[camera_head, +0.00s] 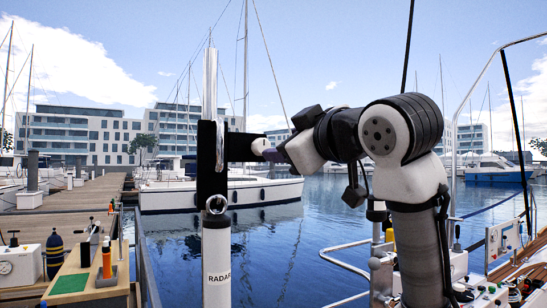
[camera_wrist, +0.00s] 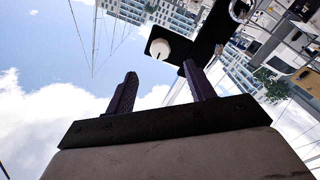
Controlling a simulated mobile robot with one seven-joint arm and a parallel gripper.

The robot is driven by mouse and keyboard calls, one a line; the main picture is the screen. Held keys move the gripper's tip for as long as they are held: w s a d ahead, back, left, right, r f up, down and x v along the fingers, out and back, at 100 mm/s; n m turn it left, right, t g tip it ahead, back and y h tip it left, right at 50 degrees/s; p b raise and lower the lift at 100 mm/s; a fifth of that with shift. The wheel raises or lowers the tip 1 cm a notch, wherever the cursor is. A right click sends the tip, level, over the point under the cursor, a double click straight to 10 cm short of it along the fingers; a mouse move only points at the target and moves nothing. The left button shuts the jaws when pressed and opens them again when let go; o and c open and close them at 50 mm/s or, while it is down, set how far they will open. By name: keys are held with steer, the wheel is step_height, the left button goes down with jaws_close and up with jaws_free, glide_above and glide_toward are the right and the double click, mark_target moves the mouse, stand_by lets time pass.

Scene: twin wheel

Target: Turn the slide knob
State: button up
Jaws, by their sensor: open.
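The slide knob is a round white knob with a dark mark (camera_wrist: 160,49), set at the end of a black bracket (camera_wrist: 186,37) in the wrist view. In the head view it shows as a small pale piece (camera_head: 260,146) at the right end of the black bracket (camera_head: 212,180) on the pole. My gripper (camera_wrist: 160,70) is open, its two dark fingers pointing at the knob. The knob appears between and just past the fingertips; I cannot tell whether they touch it. In the head view my gripper (camera_head: 271,155) is small and right of the knob.
The upright pole (camera_head: 216,262) is white below and metallic above, with a ring (camera_head: 216,204) on the bracket's front. A dock table (camera_head: 90,281) with tools stands at lower left. Boat rails and a deck are at right. Open water lies behind.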

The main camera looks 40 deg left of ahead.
steer(key=b+v, duration=0.1)
steer(key=v, duration=0.5)
steer(key=shift+a+f, duration=0.1)
stand_by(0.3)
